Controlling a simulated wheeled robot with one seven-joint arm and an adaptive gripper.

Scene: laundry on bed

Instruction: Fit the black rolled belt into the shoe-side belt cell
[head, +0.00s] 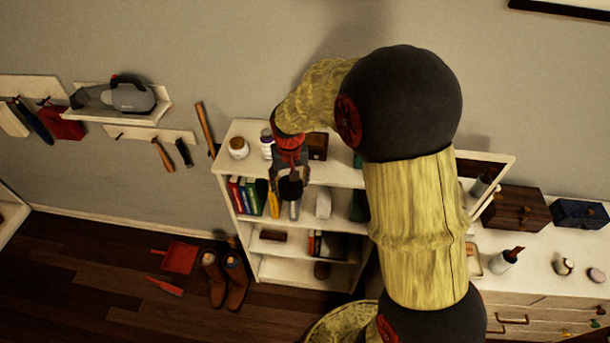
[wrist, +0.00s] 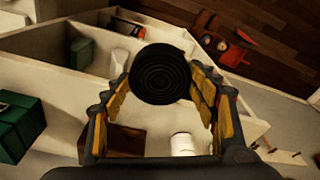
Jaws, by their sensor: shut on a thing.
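The black rolled belt (wrist: 163,73) is held between the two yellow-padded fingers of my gripper (wrist: 162,90) in the wrist view, its spiral face toward the camera. In the head view my gripper (head: 287,180) hangs in front of the upper part of the white shelf unit (head: 262,272), with the dark belt (head: 290,189) at its tip. The gripper is shut on the belt, which appears clear of the shelf boards. The shelf has several compartments; I cannot tell which is the shoe-side belt cell, and my gripper and arm hide part of the unit.
Brown boots (head: 228,278) and a red dustpan (head: 180,257) are on the floor left of the shelf. A jar (head: 238,148) and a bottle (head: 266,143) stand on its top. Books (head: 246,197) fill the upper left. A dresser (head: 550,287) is at right.

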